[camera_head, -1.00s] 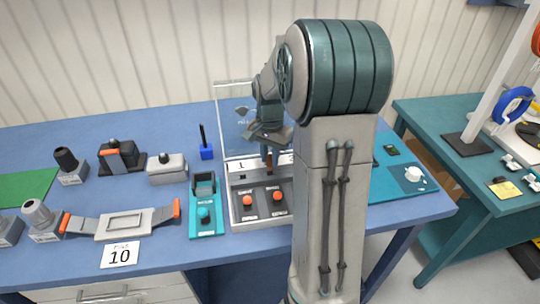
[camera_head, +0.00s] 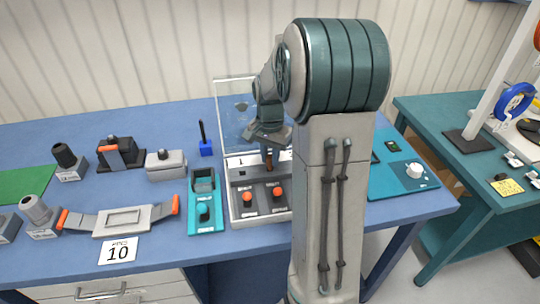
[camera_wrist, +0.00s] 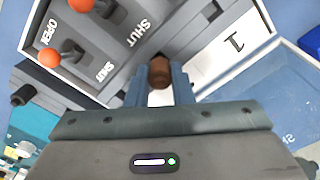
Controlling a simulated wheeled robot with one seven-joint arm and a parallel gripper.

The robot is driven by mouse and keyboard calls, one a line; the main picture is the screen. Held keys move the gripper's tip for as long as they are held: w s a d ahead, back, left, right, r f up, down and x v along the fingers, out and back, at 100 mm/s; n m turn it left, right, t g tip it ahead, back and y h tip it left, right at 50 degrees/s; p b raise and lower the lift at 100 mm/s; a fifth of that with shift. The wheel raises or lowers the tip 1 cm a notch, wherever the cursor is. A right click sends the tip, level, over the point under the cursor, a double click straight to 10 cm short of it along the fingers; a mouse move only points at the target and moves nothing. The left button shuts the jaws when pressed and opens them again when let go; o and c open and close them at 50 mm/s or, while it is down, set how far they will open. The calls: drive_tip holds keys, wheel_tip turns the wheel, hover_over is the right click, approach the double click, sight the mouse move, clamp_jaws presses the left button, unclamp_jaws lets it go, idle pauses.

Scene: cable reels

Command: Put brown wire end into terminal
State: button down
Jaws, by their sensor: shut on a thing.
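The terminal block (camera_head: 241,181) is a grey box on the blue bench, with orange-tipped levers and a white strip bearing numbers. In the wrist view the terminal block (camera_wrist: 192,42) fills the upper middle, with OPEN and SHUT lettering and a white "1" label. My gripper (camera_head: 268,156) is over the block's middle, near the number strip. In the wrist view my gripper's (camera_wrist: 160,88) blue-grey fingers are shut on the brown wire end (camera_wrist: 159,73). The brown end is against or just above a dark slot in the block; I cannot tell whether it is inside.
A clear upright panel (camera_head: 234,98) stands behind the block. A teal switch unit (camera_head: 205,214) is close on its left, with a blue holder (camera_head: 206,149) behind. A teal board (camera_head: 404,178) lies to the right, past my arm. Bare bench shows at the back left.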

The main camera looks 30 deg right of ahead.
sight(270, 157)
drive_tip(key=shift+f, duration=0.1)
drive_tip(key=shift+f+b, duration=0.6)
drive_tip(key=shift+f, duration=0.05)
drive_tip(key=c, duration=1.2)
unclamp_jaws()
wheel_tip(270, 157, up, 14)
drive_tip(key=shift+f, duration=0.1)
